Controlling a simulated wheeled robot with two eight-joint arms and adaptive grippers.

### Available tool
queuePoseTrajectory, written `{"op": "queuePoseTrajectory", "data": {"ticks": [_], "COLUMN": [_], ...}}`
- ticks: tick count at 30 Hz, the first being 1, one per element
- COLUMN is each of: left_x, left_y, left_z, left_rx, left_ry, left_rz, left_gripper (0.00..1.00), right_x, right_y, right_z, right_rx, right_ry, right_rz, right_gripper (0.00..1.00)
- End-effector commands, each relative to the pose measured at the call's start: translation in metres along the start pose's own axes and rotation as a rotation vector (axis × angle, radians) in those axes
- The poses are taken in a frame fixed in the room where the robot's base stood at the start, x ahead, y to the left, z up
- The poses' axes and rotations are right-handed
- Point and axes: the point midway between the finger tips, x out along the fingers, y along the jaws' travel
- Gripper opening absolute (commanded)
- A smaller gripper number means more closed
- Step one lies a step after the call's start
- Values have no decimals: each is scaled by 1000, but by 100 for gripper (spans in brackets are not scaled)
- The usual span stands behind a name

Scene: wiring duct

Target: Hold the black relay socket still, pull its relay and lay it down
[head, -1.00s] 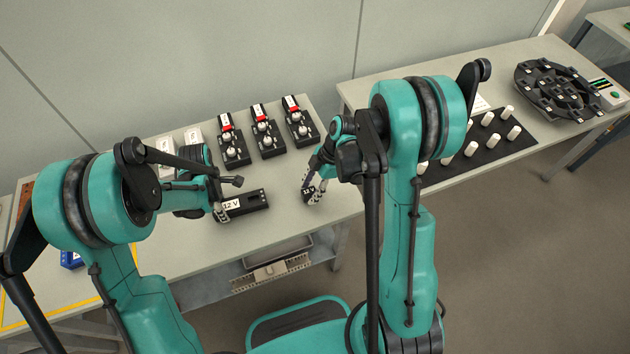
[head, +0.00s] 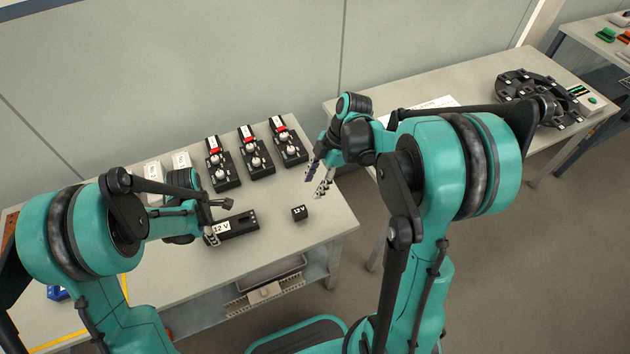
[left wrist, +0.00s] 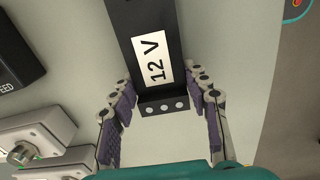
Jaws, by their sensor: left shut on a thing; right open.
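The black relay socket (head: 241,223) with a white "12 V" label lies on the table. My left gripper (head: 213,235) is shut on its near-left end. In the left wrist view the socket (left wrist: 148,25) runs up between the two fingers (left wrist: 163,105), its end with several round terminals toward me. The relay, a small black block (head: 299,213) labelled "12 V", sits on the table to the right of the socket, apart from it. My right gripper (head: 319,180) is open and empty, above and behind the relay, near the table's right side.
Several black units with red-and-white labels and round knobs, one of them a switch unit (head: 255,153), stand in a row behind. Pale boxes (head: 181,162) are at the back left. A second table (head: 470,120) on the right carries a black round fixture (head: 520,88).

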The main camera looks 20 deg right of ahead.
Motion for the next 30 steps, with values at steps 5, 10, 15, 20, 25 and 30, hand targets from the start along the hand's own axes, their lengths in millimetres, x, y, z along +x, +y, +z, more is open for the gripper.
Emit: {"op": "queuePoseTrajectory", "data": {"ticks": [5, 10, 15, 20, 25, 30], "left_x": [0, 0, -1, -17, -54, -90], "left_y": [0, 0, 0, 0, 0, 0], "left_z": [0, 0, 0, 0, 0, 0], "left_rx": [0, 0, 0, 0, 0, 0], "left_ry": [0, 0, 0, 0, 0, 0], "left_rz": [0, 0, 0, 0, 0, 0], "left_gripper": [68, 71, 71, 71, 71, 71], "right_x": [0, 0, 0, 0, 0, 0], "right_y": [0, 0, 0, 0, 0, 0], "right_z": [0, 0, 0, 0, 0, 0], "right_rx": [0, 0, 0, 0, 0, 0], "right_ry": [0, 0, 0, 0, 0, 0], "right_rz": [0, 0, 0, 0, 0, 0], "right_gripper": [44, 44, 44, 44, 44, 44]}}
